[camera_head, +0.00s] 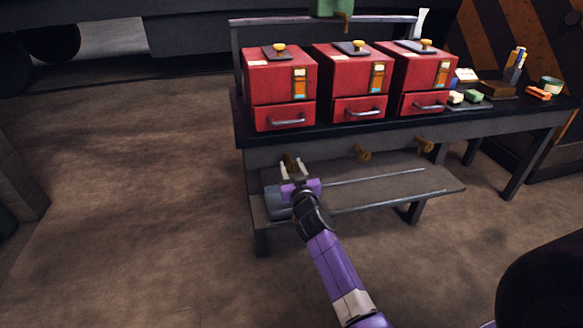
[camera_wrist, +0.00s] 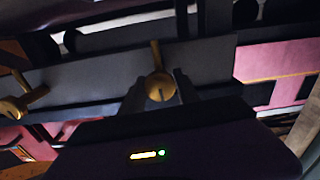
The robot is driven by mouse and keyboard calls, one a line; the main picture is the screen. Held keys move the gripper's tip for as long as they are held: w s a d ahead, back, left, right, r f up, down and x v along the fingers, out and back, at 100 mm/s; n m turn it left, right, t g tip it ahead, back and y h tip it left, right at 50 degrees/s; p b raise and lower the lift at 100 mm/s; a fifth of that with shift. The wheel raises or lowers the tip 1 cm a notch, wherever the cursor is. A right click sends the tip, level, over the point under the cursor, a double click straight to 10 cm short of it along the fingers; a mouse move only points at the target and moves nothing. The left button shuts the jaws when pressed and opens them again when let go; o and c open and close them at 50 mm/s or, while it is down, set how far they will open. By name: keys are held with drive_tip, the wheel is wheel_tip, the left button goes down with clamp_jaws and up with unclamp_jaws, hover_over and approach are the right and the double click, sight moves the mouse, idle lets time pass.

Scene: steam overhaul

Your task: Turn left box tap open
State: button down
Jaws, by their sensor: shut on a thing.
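Three red boxes stand in a row on a dark bench; the left box (camera_head: 279,88) is nearest the bench's left end. Its brass tap (camera_head: 289,162) is on the bench's front rail below it. My gripper (camera_head: 296,168) is at this tap and shut on it. In the wrist view the tap (camera_wrist: 159,87) sits between the two fingers (camera_wrist: 160,92), with its brass lever pointing up in that picture. The fingers partly hide the tap in the head view.
The middle tap (camera_head: 362,153) and right tap (camera_head: 424,144) are on the same rail. A lower shelf (camera_head: 400,184) juts out beneath my gripper. Small items, including an orange piece (camera_head: 538,93), lie at the bench's right. The floor at left is clear.

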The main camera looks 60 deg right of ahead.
drive_tip(key=n, duration=0.4)
drive_tip(key=n+p, duration=0.1)
drive_tip(key=n, duration=0.3)
drive_tip(key=shift+n, duration=0.3)
drive_tip(key=n+p, duration=0.1)
drive_tip(key=n, duration=0.3)
drive_tip(key=shift+n, duration=2.3)
drive_tip(key=shift+f, duration=0.1)
drive_tip(key=c, duration=0.9)
unclamp_jaws()
